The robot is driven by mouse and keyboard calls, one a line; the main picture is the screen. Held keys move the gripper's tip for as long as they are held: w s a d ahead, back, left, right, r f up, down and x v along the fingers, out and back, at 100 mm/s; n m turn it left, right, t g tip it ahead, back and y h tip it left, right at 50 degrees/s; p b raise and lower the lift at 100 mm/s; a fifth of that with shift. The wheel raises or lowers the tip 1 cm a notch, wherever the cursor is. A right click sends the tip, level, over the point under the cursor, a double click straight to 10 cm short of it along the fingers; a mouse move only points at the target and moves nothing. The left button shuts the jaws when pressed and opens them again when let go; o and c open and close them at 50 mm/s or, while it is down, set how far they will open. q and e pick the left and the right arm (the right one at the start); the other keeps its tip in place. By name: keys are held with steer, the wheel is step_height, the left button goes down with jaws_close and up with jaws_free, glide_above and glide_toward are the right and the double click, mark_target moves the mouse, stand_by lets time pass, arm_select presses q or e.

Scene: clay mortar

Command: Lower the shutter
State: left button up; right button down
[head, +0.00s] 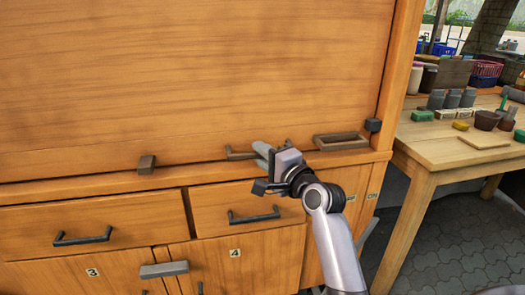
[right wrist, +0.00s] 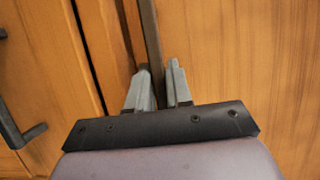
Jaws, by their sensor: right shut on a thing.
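The shutter (head: 200,85) is a wide, plain wooden panel on the cabinet front. Its lower edge is down close to the ledge (head: 90,187) above the drawers; I cannot tell whether any gap is left. A dark bar handle (head: 238,154) is on its lower part. My right gripper (head: 265,160) is at the right part of this handle. In the right wrist view the bar (right wrist: 150,40) runs between the two grey fingers (right wrist: 158,85), and the gripper is shut on it. My left gripper is not in view.
Below are drawers with dark handles (head: 82,237) and numbered doors. A rectangular frame-like piece (head: 341,141) and small dark blocks (head: 146,164) are near the shutter's lower edge. At right stands a wooden table (head: 450,145) with pots and baskets, with paved floor below.

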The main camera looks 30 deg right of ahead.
steer(key=shift+f, duration=0.45)
steer(key=c, duration=1.1)
jaws_free()
steer(key=shift+r, duration=0.1)
steer(key=shift+s, duration=0.1)
steer(key=shift+s+d+p, duration=0.15)
steer(key=shift+s+p, duration=0.1)
steer(key=shift+s, duration=1.5)
steer(key=shift+s+d+p, duration=0.1)
steer(key=shift+s+p, duration=0.15)
steer(key=shift+s, duration=1.5)
